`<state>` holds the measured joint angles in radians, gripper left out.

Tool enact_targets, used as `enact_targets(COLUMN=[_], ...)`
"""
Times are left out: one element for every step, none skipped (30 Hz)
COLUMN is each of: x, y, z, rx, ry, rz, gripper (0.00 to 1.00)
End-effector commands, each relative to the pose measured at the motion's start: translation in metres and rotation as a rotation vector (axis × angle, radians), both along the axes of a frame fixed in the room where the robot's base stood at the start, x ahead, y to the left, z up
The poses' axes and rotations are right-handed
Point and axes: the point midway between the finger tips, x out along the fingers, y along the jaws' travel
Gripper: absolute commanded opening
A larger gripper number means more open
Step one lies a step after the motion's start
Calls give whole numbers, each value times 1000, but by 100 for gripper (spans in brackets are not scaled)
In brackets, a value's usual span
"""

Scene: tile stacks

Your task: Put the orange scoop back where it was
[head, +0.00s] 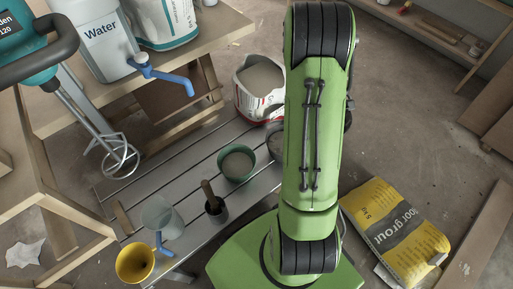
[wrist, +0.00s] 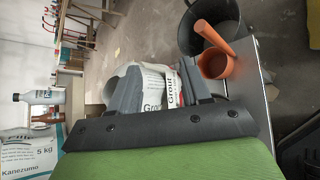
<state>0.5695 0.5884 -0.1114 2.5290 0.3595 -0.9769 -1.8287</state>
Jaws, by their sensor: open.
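A white grout bag (wrist: 154,86) shows beyond the gap between the fingers. In the head view my green arm covers the middle, and I see neither the scoop nor my fingertips there.
An open white bag (head: 259,88) stands at the back. A dark bucket (wrist: 190,38) is beside the scoop. A yellow grout bag (head: 395,232) lies on the floor.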

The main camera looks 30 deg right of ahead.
Motion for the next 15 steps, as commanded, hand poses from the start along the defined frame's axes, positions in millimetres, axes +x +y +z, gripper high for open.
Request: enact_targets(x=[14,19,24,26,28,27,24,20,10,1,-10,-27,-41,-56,-74], y=[18,32,51,68,86,112,132,152,179,200,220,244,260,273,288], z=[25,37,52,63,74,88,98,108,121,129,137,147,152,157,162], rx=[113,200,322,417,511,637,732,823,941,1024,1102,1193,1251,1298,1347], ry=[-113,-177,-256,-310,-358,-412,-444,-470,-494,-503,-505,-500,-492,-481,-466], rz=[-58,-102,-163,-205,-249,-307,-350,-394,-455,-502,-551,-617,-666,-713,-771], gripper=[47,47,47,47,47,47,47,47,47,47,47,47,47,47,47])
